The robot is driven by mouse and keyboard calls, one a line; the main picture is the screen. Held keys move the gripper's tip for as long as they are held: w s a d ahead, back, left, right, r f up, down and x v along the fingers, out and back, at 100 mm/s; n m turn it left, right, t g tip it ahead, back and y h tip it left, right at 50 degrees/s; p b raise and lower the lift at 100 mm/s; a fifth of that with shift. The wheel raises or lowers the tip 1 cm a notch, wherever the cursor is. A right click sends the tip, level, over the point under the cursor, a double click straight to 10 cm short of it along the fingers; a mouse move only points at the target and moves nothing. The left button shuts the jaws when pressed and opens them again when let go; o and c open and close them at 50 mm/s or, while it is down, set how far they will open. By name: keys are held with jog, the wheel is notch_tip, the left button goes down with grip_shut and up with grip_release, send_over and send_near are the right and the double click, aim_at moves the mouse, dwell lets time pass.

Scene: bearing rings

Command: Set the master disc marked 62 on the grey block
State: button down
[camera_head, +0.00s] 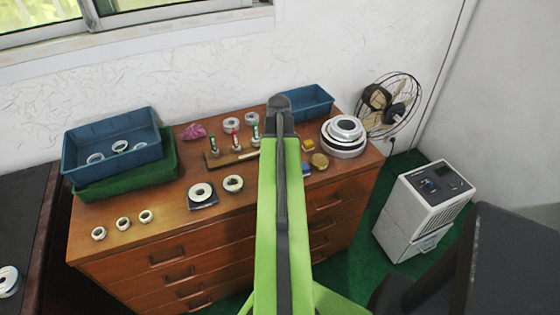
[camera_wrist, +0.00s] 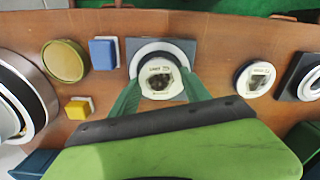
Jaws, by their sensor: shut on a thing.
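In the wrist view, my gripper (camera_wrist: 160,88) has its dark green fingers closed on both sides of a white disc (camera_wrist: 146,92) with an open middle. The disc bears a small printed mark that is too small to read. Behind the disc is the grey block (camera_wrist: 188,46), a flat square, with a dark ring and a pale rim showing around the disc's far edge. The disc overlaps the block in this view; I cannot tell whether it rests on it. In the head view my arm hides the gripper, the held disc and the grey block.
A similar white disc (camera_wrist: 255,79) and another on a dark square block (camera_head: 202,204) lie nearby. A yellow tin (camera_wrist: 65,61), a blue box (camera_wrist: 103,52) and large stacked rings (camera_head: 344,136) stand on the other side. Bins (camera_head: 110,134), pegs and small rings occupy the dresser top.

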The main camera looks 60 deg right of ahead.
jog(key=shift+f+b, duration=0.5)
jog(key=shift+f, duration=0.1)
jog(key=shift+c, duration=2.1)
grip_release()
jog(key=shift+r, duration=0.1)
notch_tip(320, 180, up, 17)
jog(key=p, duration=1.7)
jog(key=shift+r, duration=0.1)
